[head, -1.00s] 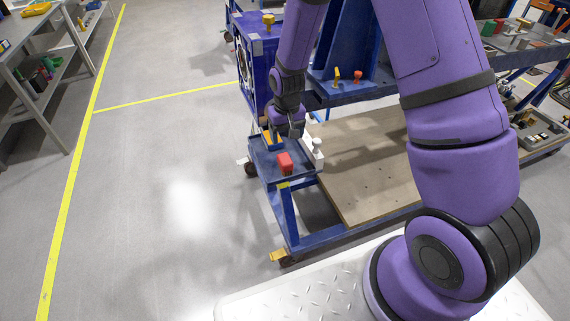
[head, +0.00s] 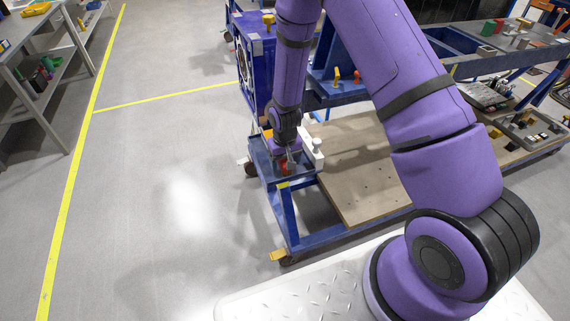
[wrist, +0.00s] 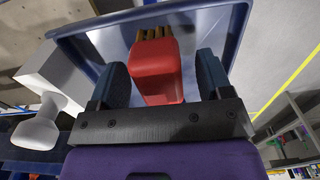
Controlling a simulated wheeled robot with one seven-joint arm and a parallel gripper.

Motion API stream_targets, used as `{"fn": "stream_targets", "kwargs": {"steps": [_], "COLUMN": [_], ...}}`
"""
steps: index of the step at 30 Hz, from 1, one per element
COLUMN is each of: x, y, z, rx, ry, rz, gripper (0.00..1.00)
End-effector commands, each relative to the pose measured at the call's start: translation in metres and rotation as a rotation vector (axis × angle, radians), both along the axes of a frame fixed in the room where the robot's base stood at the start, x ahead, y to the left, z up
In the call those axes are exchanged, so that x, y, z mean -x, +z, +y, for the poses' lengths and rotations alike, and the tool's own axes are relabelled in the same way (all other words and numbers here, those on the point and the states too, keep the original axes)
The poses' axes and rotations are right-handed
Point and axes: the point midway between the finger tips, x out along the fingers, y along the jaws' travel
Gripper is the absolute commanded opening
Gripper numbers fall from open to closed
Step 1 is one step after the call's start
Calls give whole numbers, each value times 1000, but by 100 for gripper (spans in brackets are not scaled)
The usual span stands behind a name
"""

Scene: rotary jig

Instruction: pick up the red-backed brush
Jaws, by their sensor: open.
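The red-backed brush (wrist: 157,72) lies in the blue tray (wrist: 85,30), its tan bristles pointing to the top of the wrist view. In the head view, a red part of the brush (head: 284,168) shows just below my gripper (head: 288,158). In the wrist view my gripper (wrist: 160,82) is open, with one dark finger on each side of the red back. A gap shows between the brush and each finger. How far the fingertips are from the tray floor I cannot tell.
A white block with a rounded knob (wrist: 38,125) stands beside the tray. A blue housing (head: 252,62) rises behind the tray. A wooden board (head: 355,170) lies to the right. Open floor lies to the left.

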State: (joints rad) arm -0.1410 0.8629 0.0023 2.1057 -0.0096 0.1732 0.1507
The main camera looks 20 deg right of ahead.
Motion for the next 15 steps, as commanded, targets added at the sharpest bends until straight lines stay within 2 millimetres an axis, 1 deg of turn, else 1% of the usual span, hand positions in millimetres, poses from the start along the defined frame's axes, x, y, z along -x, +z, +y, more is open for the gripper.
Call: {"fn": "stream_targets", "kwargs": {"steps": [1, 3, 11, 14, 15], "x": [0, 0, 0, 0, 0], "y": [-5, -9, -11, -11, -11], "z": [0, 0, 0, 0, 0], "rx": [0, 0, 0, 0, 0], "ry": [-1, -1, -1, -1, -1], "rz": [2, 1, 0, 0, 0], "gripper": [72, 72, 72, 52, 42]}}
